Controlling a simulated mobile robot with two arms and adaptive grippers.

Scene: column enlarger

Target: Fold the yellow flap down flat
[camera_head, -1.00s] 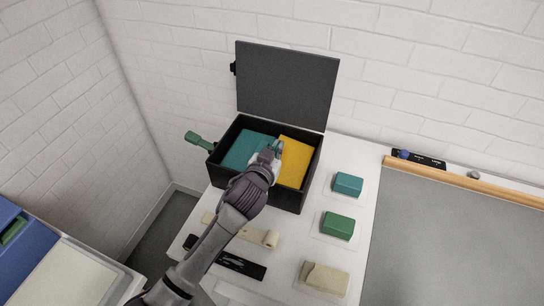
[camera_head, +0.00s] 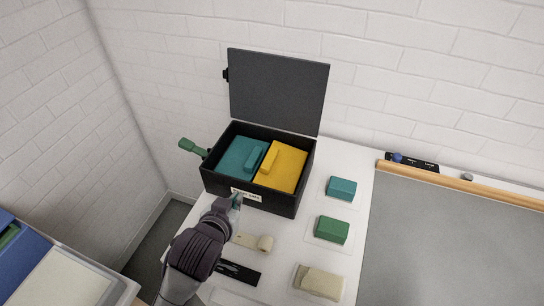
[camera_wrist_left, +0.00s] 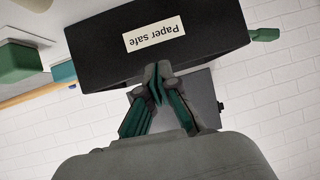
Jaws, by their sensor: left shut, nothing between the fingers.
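The yellow flap (camera_head: 286,168) lies in the right half of a black box (camera_head: 278,203), a raised grip along its left side. It looks about flat; a slight tilt cannot be ruled out. A teal flap (camera_head: 239,155) with a similar grip lies in the left half. My left gripper (camera_head: 237,201) is shut and empty, in front of the box's front wall and apart from both flaps. In the left wrist view its fingers (camera_wrist_left: 159,84) meet near the box's "Paper safe" label (camera_wrist_left: 154,35). The flaps are hidden there. My right gripper is not in view.
The box's dark lid (camera_head: 278,90) stands open at the back by the brick wall. A green handle (camera_head: 192,147) sticks out left. Teal (camera_head: 341,188), green (camera_head: 331,230) and cream (camera_head: 319,281) blocks stand at right.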

